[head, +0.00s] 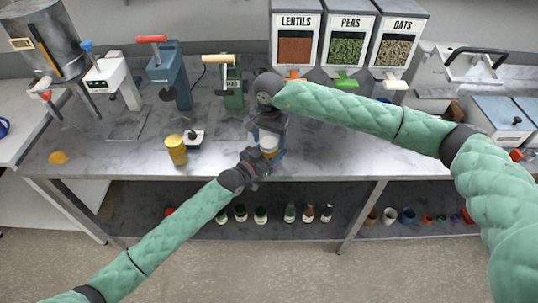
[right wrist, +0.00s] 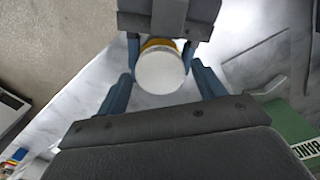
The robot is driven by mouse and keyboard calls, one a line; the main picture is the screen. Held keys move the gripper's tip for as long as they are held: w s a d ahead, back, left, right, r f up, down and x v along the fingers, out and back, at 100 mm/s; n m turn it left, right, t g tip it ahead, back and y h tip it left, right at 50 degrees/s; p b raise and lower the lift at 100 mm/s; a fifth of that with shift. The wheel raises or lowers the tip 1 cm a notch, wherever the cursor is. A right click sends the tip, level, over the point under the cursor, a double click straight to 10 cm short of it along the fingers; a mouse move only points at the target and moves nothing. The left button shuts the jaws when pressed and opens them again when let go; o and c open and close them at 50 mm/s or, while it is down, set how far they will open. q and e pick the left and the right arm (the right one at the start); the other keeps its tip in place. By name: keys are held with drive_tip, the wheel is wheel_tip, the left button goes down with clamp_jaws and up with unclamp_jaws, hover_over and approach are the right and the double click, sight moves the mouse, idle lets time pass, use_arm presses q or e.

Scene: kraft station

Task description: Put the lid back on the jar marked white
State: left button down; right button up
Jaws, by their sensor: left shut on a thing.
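A jar with a round white top (head: 268,142) stands near the front of the counter, partly hidden by both grippers. In the right wrist view its white top (right wrist: 160,71) faces the camera, with an amber band at its far edge. My left gripper (head: 266,156) comes in from the front and is shut on the jar. Its fingers also show in the right wrist view (right wrist: 160,52). My right gripper (head: 269,134) points down from above. Its blue fingers (right wrist: 163,88) are open on either side of the white top, with gaps. No marking on the jar is readable.
A yellow jar (head: 176,150) and a small black-and-white item (head: 193,138) stand to the left. A yellow object (head: 58,158) lies farther left. Presses (head: 168,78) and labelled dispensers (head: 345,45) line the back. The counter right of the grippers is clear.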

drive_tip(key=c, duration=0.8)
drive_tip(key=m, duration=0.5)
drive_tip(key=shift+c, duration=0.2)
drive_tip(key=m, duration=1.6)
drive_tip(key=shift+m, duration=0.4)
drive_tip(key=o, duration=1)
drive_tip(key=shift+o, duration=0.3)
drive_tip(key=shift+a, duration=0.1)
drive_tip(key=shift+s+a, duration=0.1)
drive_tip(key=shift+s, duration=0.05)
